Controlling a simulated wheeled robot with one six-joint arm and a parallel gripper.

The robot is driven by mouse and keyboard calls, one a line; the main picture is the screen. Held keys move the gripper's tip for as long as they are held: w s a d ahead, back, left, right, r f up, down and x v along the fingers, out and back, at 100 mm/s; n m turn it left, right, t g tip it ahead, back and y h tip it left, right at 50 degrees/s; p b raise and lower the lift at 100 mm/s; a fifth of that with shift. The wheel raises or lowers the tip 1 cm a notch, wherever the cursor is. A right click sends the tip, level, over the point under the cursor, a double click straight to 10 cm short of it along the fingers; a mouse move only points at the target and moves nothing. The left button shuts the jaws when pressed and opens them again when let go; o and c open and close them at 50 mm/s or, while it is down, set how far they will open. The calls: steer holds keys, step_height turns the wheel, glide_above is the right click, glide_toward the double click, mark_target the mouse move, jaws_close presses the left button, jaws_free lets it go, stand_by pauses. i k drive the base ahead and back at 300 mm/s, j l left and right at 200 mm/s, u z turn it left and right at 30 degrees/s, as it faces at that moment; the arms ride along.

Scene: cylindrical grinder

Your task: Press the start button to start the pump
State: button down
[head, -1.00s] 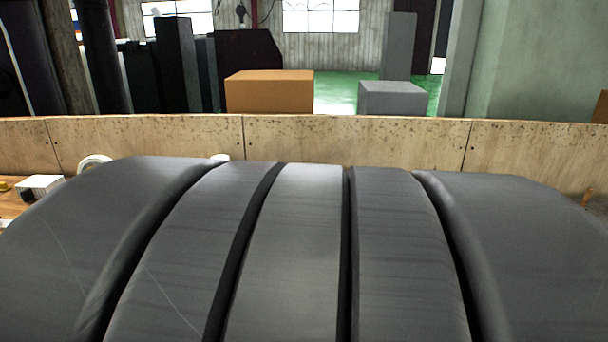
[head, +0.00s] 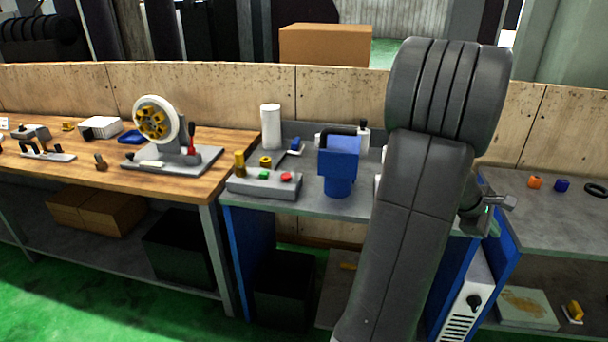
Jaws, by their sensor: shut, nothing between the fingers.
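A grey control box (head: 264,190) sits near the front left corner of the middle bench. On its top are a green button (head: 263,175) and, to its right, a red button (head: 286,176). No label is readable, so which one is the start button cannot be told. A blue machine (head: 339,160), perhaps the pump, stands right of the box. My gripper (head: 506,201) shows small at the right, partly behind my dark arm. It is shut and empty, well to the right of the box and apart from it.
A white wheel fixture (head: 155,120) stands on the wooden bench (head: 205,180) at left. A white cylinder (head: 271,127) stands behind the box, and a yellow post (head: 239,163) at its left end. Small parts lie on the right bench (head: 555,232). My arm hides part of the middle bench.

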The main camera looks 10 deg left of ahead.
mark_target(264, 174)
steer(key=u, duration=1.7)
steer(key=i+l, duration=0.2)
steer(key=i, duration=0.3)
steer(key=i+l, duration=0.2)
steer(key=i, duration=0.35)
